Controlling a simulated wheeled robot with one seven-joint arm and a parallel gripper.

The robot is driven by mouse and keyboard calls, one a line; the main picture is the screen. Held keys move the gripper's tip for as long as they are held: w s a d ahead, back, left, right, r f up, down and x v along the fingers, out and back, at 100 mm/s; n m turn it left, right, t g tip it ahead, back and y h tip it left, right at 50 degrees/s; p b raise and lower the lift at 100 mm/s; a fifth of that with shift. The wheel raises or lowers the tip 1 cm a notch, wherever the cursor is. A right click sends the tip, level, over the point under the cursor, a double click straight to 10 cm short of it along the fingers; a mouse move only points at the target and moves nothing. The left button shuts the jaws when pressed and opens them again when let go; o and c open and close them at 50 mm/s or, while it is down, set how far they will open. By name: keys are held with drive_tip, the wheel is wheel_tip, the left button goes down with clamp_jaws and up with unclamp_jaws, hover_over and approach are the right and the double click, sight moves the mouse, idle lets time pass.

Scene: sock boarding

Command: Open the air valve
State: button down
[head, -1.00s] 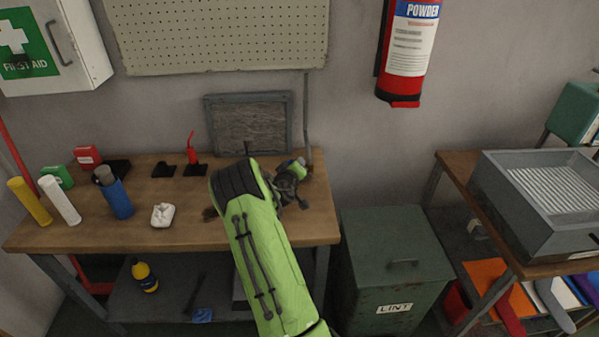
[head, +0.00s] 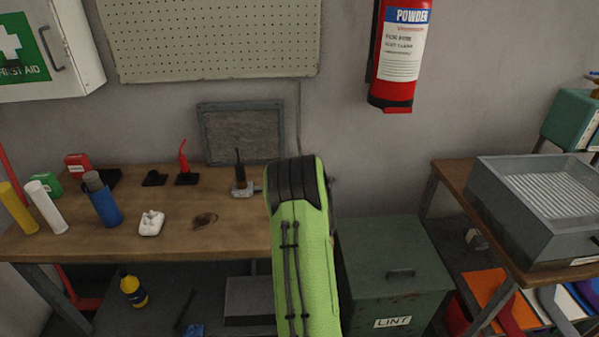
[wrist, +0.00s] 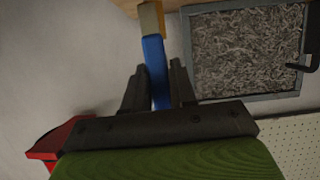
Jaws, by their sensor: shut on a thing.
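In the wrist view, the air valve shows a blue lever (wrist: 155,75) with a brass-coloured body (wrist: 150,20) at its far end. My gripper (wrist: 158,65) is shut on the blue lever, with one dark finger on each side of it. In the head view, my green arm hides the gripper and the valve. A thin pipe (head: 299,115) runs down the wall just above the end of my arm.
The wooden bench (head: 170,240) holds a white lump (head: 151,223), a blue cup (head: 105,207) and several small items to the left. A green lint bin (head: 385,250) stands right of my arm. A fire extinguisher (head: 397,60) hangs above it.

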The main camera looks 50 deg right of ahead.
drive_tip(key=shift+s+f, duration=0.1)
drive_tip(key=shift+s, duration=0.05)
idle(0.4)
drive_tip(key=c, duration=1)
unclamp_jaws()
drive_tip(key=shift+d, duration=0.1)
drive_tip(key=p+v, duration=0.1)
drive_tip(key=v, duration=1.4)
drive_tip(key=shift+s+a+r, duration=0.2)
drive_tip(key=shift+a+r, duration=0.05)
